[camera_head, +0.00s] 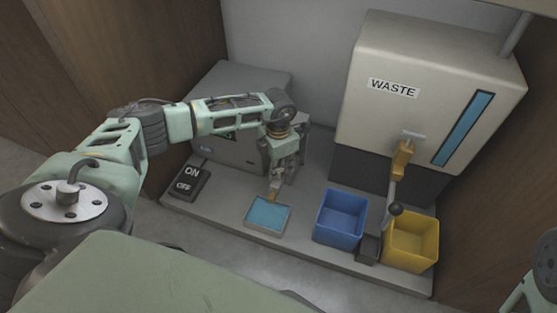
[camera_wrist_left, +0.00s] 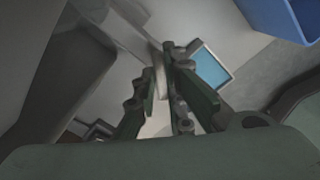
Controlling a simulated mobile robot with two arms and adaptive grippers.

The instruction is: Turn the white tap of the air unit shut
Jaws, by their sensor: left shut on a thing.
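My left gripper (camera_head: 283,165) is in front of the grey machine at the back left, above the blue-topped tray. In the left wrist view its two fingers (camera_wrist_left: 168,103) are close together, shut on a pale piece (camera_wrist_left: 161,118) that shows only in part between them. This looks like the white tap, but its handle and angle are mostly hidden. In the head view the gripper and arm cover the tap. The air unit cannot be made out clearly behind the arm. My right gripper is out of view.
The grey machine (camera_head: 235,152) stands behind my left arm, with an ON/OFF switch (camera_head: 188,181) beside it. A blue-topped tray (camera_head: 267,231), a blue bin (camera_head: 338,237) and a yellow bin (camera_head: 428,263) line the front. The WASTE unit (camera_head: 375,112) with a yellow lever (camera_head: 402,160) stands right.

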